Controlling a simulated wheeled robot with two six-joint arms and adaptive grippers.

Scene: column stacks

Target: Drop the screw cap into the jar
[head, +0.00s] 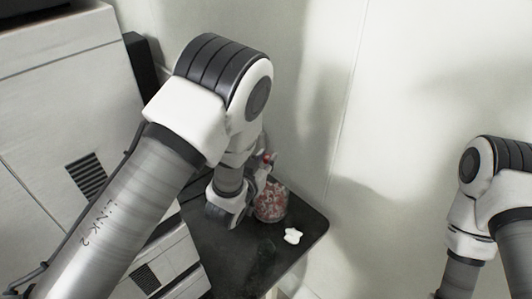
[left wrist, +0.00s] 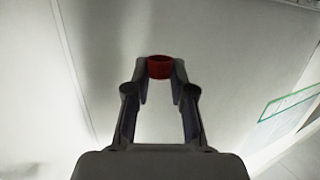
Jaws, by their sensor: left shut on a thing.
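A red screw cap (left wrist: 160,67) is held between the fingertips of my left gripper (left wrist: 160,82), seen in the left wrist view. In the head view the cap (head: 267,157) is a small red spot at the tip of my left gripper (head: 265,166), just above the jar in the picture. The jar (head: 271,205) is clear, with red and pale contents, and stands on a small dark table. My arm and gripper partly cover its left and upper side, so its mouth is hard to make out. My right gripper is out of the picture.
The dark table (head: 262,262) has bare room in front of the jar. A small white, lobed object (head: 293,236) lies right of the jar. A large pale cabinet with vents (head: 62,120) stands at the left. A light wall is close behind the table.

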